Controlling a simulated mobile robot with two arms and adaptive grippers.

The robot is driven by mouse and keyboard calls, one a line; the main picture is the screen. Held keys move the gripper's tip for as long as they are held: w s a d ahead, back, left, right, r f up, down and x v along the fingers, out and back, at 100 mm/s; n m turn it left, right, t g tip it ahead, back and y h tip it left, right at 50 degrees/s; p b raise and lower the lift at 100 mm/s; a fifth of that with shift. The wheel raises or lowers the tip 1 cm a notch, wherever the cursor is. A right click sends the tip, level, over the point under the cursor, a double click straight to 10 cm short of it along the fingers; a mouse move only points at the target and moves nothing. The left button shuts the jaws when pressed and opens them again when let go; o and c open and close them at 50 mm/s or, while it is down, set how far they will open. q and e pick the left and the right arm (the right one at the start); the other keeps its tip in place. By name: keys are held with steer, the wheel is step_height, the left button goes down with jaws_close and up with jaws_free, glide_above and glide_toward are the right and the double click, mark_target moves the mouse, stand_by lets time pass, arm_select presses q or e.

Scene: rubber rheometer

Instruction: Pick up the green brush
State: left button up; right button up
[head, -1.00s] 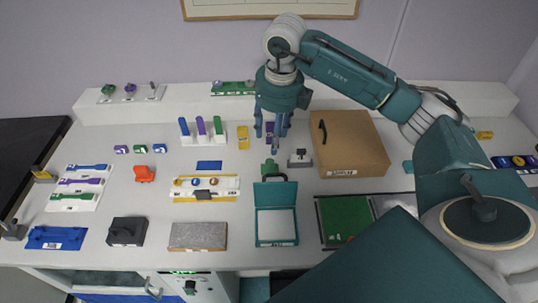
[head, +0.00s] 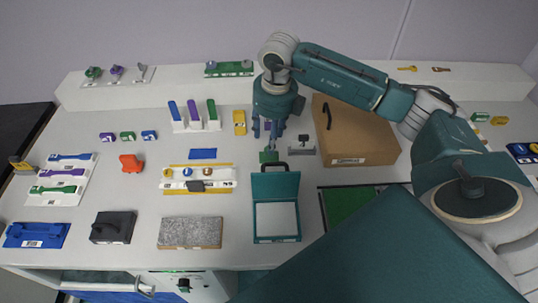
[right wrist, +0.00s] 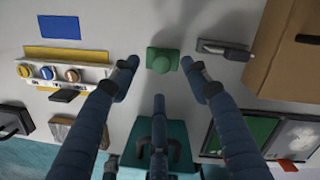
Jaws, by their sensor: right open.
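Other green candidates are an upright green handle (head: 212,110) in a white rack and a flat green tool (head: 55,189) on the left tray. My left gripper is not in view.
The open teal case (head: 276,236) stands close in front of the green piece. A small grey stand (head: 302,148) and a brown box (head: 362,140) are close on the right. A white strip with round pieces (head: 165,180) lies to the left, with a blue pad (head: 203,153) behind.

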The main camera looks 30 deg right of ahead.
steer(key=shift+f+p, duration=0.3)
steer(key=shift+f, duration=0.1)
step_height(320, 180, down, 4)
steer(key=shift+w+r+p, duration=0.1)
steer(key=shift+p, duration=0.75)
steer(key=shift+f, duration=0.4)
steer(key=shift+w, duration=0.1)
jaws_close()
